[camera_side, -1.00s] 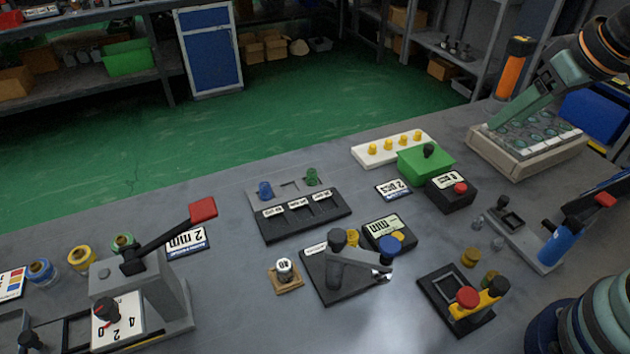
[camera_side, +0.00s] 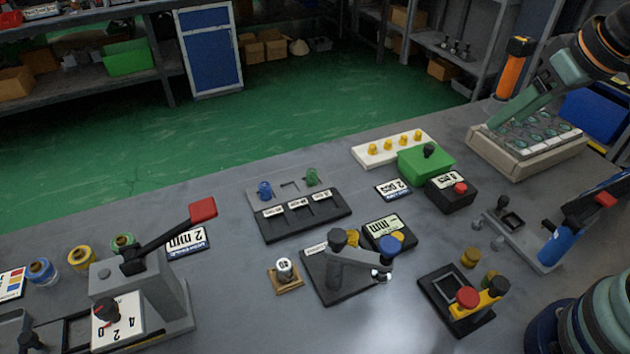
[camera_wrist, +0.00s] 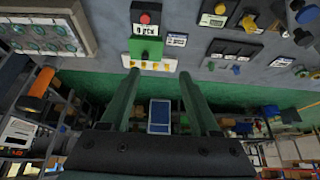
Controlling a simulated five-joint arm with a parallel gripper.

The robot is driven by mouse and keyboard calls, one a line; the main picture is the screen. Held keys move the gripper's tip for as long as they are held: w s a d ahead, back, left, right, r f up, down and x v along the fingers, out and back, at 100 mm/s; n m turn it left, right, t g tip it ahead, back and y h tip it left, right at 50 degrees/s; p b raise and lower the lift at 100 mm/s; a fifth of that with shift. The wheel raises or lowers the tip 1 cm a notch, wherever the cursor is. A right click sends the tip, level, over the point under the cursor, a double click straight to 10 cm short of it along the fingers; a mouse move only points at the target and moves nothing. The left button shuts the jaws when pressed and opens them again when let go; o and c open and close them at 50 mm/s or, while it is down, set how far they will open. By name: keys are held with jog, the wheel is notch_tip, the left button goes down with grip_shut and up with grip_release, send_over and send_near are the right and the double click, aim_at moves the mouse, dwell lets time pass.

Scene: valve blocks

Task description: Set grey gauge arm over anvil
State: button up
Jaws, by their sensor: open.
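The grey gauge arm (camera_side: 358,258) lies across a black base plate (camera_side: 335,291) in the side view, with a dark round post at its left end and a blue knob (camera_side: 390,244) near its right end. A small shiny metal piece (camera_side: 381,275) shows just below the right end; I cannot tell if this is the anvil or whether the arm is over it. My gripper (camera_side: 497,122) is far off to the upper right, above the tray of green discs. In the wrist view my gripper (camera_wrist: 158,73) is open, with nothing between its fingers.
A green block (camera_side: 426,161) and a red-button box (camera_side: 451,193) stand between my gripper and the gauge. A display (camera_side: 385,229) sits close behind the arm. Bench in front is clear.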

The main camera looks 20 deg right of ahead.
jog(key=w+a+r+n+g+y, duration=0.1)
jog(key=w+a+r+n+g, duration=0.15)
jog(key=a, duration=1.05)
jog(key=n+g+h, duration=0.1)
jog(key=n+g, duration=0.2)
send_over(339, 235)
notch_tip(339, 235, down, 3)
notch_tip(339, 235, down, 11)
jog(key=shift+r, duration=0.1)
grip_shut()
dwell(0.4)
